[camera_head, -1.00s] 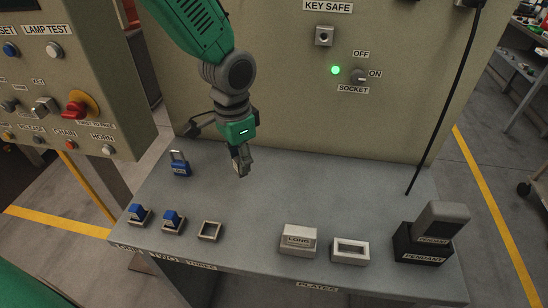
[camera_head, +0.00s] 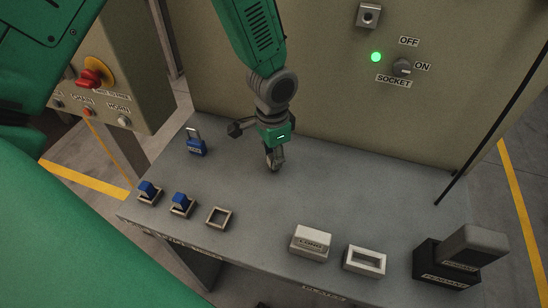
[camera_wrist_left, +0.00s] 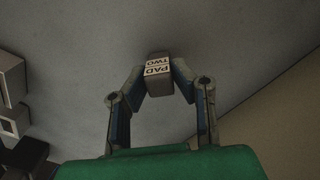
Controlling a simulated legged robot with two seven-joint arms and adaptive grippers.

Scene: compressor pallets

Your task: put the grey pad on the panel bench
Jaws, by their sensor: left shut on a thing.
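My left gripper (camera_head: 274,160) is shut on a small grey pad. In the left wrist view the pad (camera_wrist_left: 158,88) sits between the two fingertips, and its pale label reads PAD TWO. The fingers hide its sides. In the head view the gripper points down over the middle rear of the grey panel bench (camera_head: 330,205). I cannot tell whether the pad touches the bench top. My right gripper is not in view.
A blue padlock (camera_head: 196,147) stands left of the gripper. Two blue-topped pieces (camera_head: 181,203) and an empty small frame (camera_head: 218,217) line the front left. A LONG plate block (camera_head: 311,243), an empty white frame (camera_head: 364,260) and a pendant (camera_head: 474,244) stand front right.

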